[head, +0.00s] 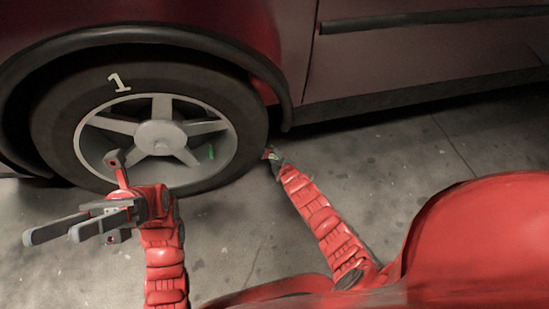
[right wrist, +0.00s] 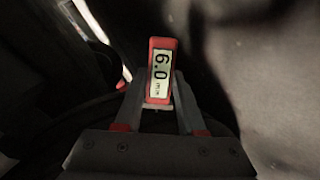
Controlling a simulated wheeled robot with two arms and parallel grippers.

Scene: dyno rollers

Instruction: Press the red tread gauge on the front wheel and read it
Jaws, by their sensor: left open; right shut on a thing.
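The red tread gauge (right wrist: 162,46) is between the fingers of my right gripper (right wrist: 160,98) in the right wrist view. Its pale display faces the camera, with the text turned sideways; it appears to read 6.0 with small mm letters. The gauge's far end is against a dark background, and I cannot tell whether it touches the tread. In the head view my right gripper (head: 271,156) is small, low by the right edge of the front wheel's tyre (head: 60,125), which carries a white 1. My left gripper (head: 56,234) is open and empty, in front of the wheel's lower left.
The dark red car body (head: 400,60) overhangs the wheel, with a wheel arch (head: 150,35) around its top. A small green mark (head: 211,152) shows in the grey rim. The concrete floor (head: 440,150) is clear to the right of the wheel.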

